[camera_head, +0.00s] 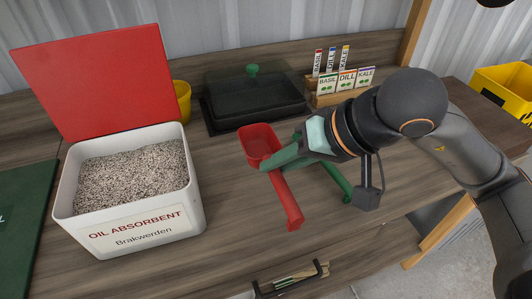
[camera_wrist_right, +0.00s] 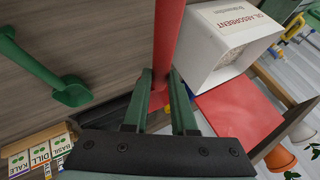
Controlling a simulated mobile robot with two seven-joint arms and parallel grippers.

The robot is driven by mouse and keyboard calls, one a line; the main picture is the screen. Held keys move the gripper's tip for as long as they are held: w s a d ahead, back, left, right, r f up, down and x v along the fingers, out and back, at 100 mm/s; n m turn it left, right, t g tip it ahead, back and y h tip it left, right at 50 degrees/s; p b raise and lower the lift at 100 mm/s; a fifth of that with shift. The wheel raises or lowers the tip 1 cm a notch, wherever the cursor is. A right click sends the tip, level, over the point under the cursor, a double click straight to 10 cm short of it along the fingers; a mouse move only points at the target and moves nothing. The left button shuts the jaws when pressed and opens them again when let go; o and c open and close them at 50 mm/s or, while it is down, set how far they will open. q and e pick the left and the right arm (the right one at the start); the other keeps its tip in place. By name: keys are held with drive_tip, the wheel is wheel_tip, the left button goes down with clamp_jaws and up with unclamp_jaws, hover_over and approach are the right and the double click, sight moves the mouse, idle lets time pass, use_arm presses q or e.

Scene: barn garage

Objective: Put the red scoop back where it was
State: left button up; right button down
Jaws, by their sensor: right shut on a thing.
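The red scoop (camera_head: 286,199) is in my right gripper (camera_head: 272,163), whose green fingers are closed on its handle near the bowl. The bowl is at the upper left and the handle slants down toward the front of the bench. I cannot tell whether the scoop touches the bench. In the right wrist view the red scoop (camera_wrist_right: 168,45) runs up between the two fingers of the right gripper (camera_wrist_right: 160,78). The white oil absorbent box (camera_head: 150,228) stands at the left, full of grey granules, its red lid (camera_head: 98,80) open. My left gripper is not in view.
A green tool (camera_head: 338,181) lies on the bench beneath the right arm. Behind stand a yellow pot (camera_head: 183,100), a dark covered tray (camera_head: 228,95) and a wooden rack of seed packets (camera_head: 322,98). Bare bench (camera_head: 235,215) lies between box and scoop.

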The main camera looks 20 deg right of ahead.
sight(272, 152)
drive_tip(key=w+f+p, duration=0.1)
drive_tip(key=w, duration=0.1)
drive_tip(key=w+f+p, duration=0.1)
drive_tip(key=w, duration=0.1)
drive_tip(key=w+f+p, duration=0.1)
drive_tip(key=shift+w+d, duration=0.3)
drive_tip(key=shift+w, duration=0.1)
drive_tip(key=w+f, duration=0.3)
drive_tip(key=f, duration=0.2)
drive_tip(key=shift+w+d, duration=0.15)
drive_tip(key=shift+w, duration=0.25)
drive_tip(key=shift+w+f+p, duration=0.15)
drive_tip(key=shift+p, duration=0.15)
drive_tip(key=f, duration=0.3)
drive_tip(key=shift+w+f+p, duration=0.15)
drive_tip(key=shift+w+p, duration=0.05)
drive_tip(key=shift+p, duration=0.2)
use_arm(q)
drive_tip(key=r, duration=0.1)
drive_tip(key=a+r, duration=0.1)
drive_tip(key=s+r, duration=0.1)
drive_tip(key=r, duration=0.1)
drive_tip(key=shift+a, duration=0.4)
